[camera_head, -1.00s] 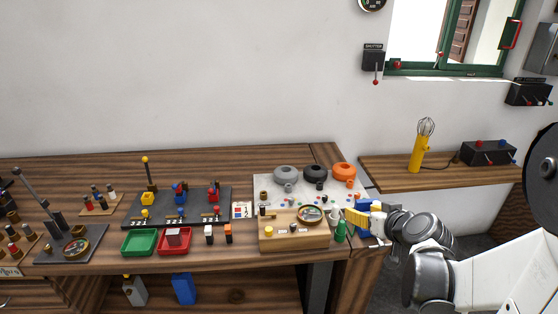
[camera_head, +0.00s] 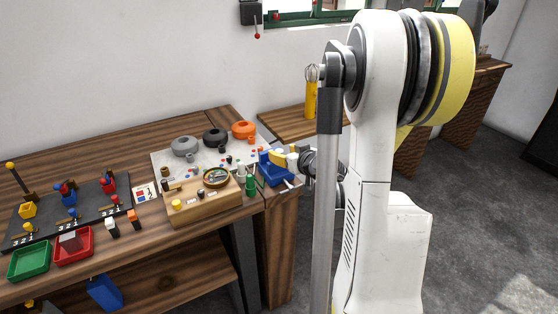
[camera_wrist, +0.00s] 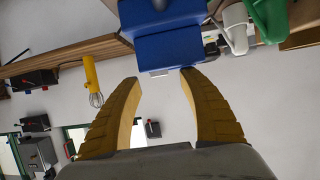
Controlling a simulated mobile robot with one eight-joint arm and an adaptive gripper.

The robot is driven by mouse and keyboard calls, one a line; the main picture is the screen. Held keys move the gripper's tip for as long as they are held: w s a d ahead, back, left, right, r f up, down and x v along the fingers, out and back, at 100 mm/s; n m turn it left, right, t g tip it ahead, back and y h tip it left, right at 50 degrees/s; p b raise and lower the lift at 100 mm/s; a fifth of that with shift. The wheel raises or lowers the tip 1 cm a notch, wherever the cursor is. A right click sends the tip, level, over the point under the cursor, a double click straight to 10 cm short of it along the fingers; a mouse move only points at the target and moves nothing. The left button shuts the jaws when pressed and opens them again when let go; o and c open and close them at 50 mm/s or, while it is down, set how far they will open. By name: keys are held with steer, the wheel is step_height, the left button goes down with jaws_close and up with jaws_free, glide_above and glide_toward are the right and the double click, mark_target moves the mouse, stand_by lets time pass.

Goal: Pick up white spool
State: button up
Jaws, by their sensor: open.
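A white, rounded piece that looks like the white spool (camera_head: 251,169) stands at the right end of the bench, just behind a green one (camera_head: 250,186). In the wrist view the white piece (camera_wrist: 235,27) is at the upper right, beside the green piece (camera_wrist: 270,17). My gripper (camera_wrist: 161,77) is open and empty, its yellow fingers spread. A blue block (camera_wrist: 170,48) lies just beyond the fingertips, and the white piece is to the right of them. In the head view my gripper (camera_head: 279,157) is small and partly hidden by the blue block (camera_head: 272,173).
A wooden stand with a round lens (camera_head: 216,177) is left of the green piece. Grey (camera_head: 185,146), black (camera_head: 214,138) and orange (camera_head: 243,130) round pots stand behind on a pale mat. Red (camera_head: 75,246) and green (camera_head: 29,262) trays are at the left.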

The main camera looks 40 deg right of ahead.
steer(key=x, duration=0.2)
steer(key=shift+w+d+f, duration=0.1)
steer(key=shift+w+f, duration=0.05)
steer(key=shift+w, duration=0.15)
steer(key=shift+s, duration=0.1)
jaws_close()
